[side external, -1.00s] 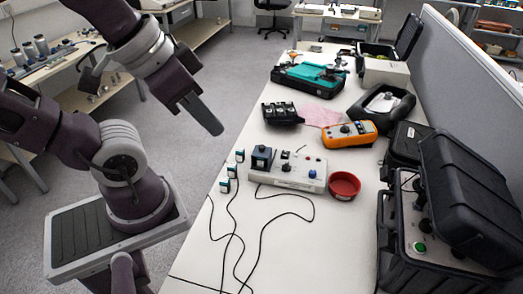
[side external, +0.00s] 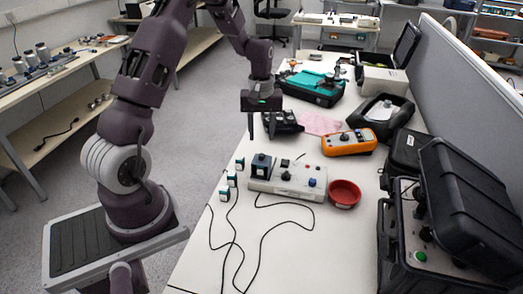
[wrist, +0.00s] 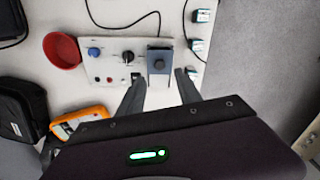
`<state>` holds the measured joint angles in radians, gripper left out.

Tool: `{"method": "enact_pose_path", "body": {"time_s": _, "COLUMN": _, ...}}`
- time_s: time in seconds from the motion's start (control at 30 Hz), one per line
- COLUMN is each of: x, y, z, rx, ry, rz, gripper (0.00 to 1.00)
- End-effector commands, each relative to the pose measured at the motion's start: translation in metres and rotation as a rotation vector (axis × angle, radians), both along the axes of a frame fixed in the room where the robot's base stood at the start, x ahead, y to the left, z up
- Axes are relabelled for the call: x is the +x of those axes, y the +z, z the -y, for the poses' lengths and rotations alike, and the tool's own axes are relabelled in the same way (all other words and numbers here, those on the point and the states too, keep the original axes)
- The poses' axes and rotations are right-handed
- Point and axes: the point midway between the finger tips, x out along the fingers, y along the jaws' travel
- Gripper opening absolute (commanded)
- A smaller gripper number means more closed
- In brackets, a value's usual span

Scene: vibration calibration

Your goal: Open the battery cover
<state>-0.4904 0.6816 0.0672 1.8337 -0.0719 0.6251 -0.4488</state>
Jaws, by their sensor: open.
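A white control box (side external: 288,182) lies on the table; it also shows in the wrist view (wrist: 112,68). At its left end in the side view is a dark block (side external: 262,165) with a round black knob. In the wrist view this block (wrist: 159,56) has a grey-blue top plate. I cannot tell for sure which part is the battery cover. My gripper (side external: 261,136) points down, open and empty, above and behind the block. In the wrist view its fingers (wrist: 160,76) are spread either side of the block's near edge, apart from it.
Several small white-and-dark cubes (side external: 232,179) with cables stand left of the box. A red bowl (side external: 343,194) is on its right. An orange meter (side external: 349,142), a black tray (side external: 284,122) and open black cases (side external: 460,205) stand nearby. The front table is clear except for cables.

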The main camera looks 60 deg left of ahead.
Motion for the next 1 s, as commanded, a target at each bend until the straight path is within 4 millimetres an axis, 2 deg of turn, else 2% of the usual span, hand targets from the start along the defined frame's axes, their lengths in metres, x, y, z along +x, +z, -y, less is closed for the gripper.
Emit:
{"method": "enact_pose_path", "body": {"time_s": 0.33, "x": -0.001, "y": -0.061, "z": 0.0, "rx": -0.003, "ry": 0.0, "rz": -0.005, "gripper": 0.41}}
{"method": "enact_pose_path", "body": {"time_s": 0.47, "x": -0.001, "y": -0.07, "z": 0.0, "rx": -0.002, "ry": -0.001, "rz": -0.004, "gripper": 0.41}}
{"method": "enact_pose_path", "body": {"time_s": 0.67, "x": 0.0, "y": -0.07, "z": 0.001, "rx": -0.002, "ry": -0.002, "rz": -0.002, "gripper": 0.41}}
{"method": "enact_pose_path", "body": {"time_s": 0.9, "x": -0.001, "y": -0.07, "z": 0.001, "rx": -0.002, "ry": -0.002, "rz": -0.003, "gripper": 0.0}}
{"method": "enact_pose_path", "body": {"time_s": 1.0, "x": -0.001, "y": -0.07, "z": 0.001, "rx": -0.002, "ry": -0.002, "rz": -0.003, "gripper": 0.0}}
